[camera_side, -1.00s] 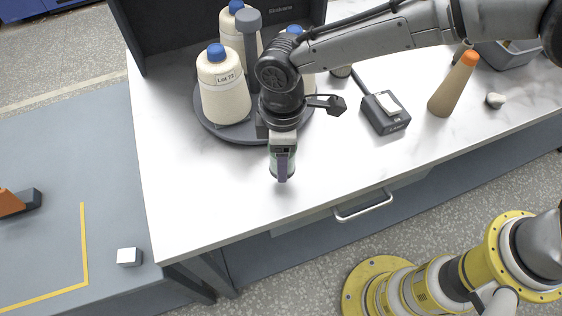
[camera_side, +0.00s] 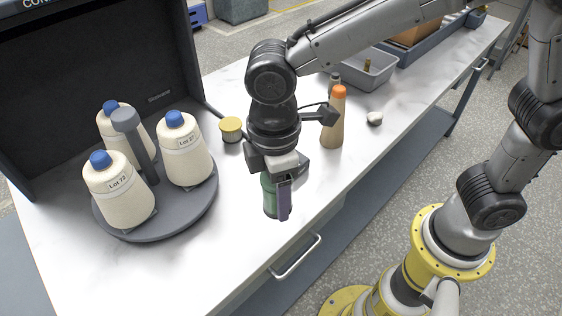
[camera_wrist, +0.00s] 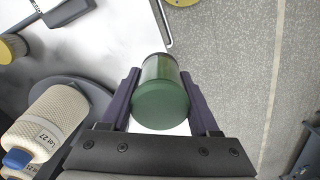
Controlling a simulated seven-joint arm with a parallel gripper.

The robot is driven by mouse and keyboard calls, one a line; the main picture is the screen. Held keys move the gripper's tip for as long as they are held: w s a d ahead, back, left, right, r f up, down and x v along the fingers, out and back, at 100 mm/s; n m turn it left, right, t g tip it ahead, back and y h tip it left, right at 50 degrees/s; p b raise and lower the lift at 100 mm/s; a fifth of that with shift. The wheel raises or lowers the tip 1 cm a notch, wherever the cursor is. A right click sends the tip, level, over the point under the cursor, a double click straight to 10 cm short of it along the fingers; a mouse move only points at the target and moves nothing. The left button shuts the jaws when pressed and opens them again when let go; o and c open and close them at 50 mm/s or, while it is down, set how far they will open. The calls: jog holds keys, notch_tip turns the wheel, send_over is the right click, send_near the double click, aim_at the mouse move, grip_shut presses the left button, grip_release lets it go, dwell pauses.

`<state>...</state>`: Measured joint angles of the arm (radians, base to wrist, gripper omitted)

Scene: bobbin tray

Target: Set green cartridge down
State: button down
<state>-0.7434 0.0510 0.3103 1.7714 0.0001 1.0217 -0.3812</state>
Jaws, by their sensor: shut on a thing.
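The green cartridge (camera_side: 269,197) is upright between the fingers of my gripper (camera_side: 277,205), near the front edge of the white table. In the wrist view the cartridge (camera_wrist: 160,98) sits between the two dark purple fingers of my gripper (camera_wrist: 160,100), its green end facing the camera. My gripper is shut on it. I cannot tell whether the cartridge's lower end touches the table; fingers hide part of its side.
A round grey tray (camera_side: 190,217) with several cream bobbins stands to the left. Behind my gripper are a yellow-lidded jar (camera_side: 231,129) and an orange-tipped tan cone (camera_side: 333,120). A drawer handle (camera_side: 297,258) juts from the front. Bare tabletop lies front left.

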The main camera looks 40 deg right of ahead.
jog(key=w+d+m, duration=0.5)
jog(key=w+d, duration=0.1)
jog(key=d, duration=0.4)
jog(key=w+d+f+m, duration=0.1)
jog(key=w+d+m, duration=0.4)
jog(key=d, duration=0.6)
jog(key=w+d+m, duration=0.6)
jog(key=w+d, duration=0.2)
jog(key=d, duration=0.2)
jog(key=shift+d+f, duration=0.2)
jog(key=shift+f, duration=0.1)
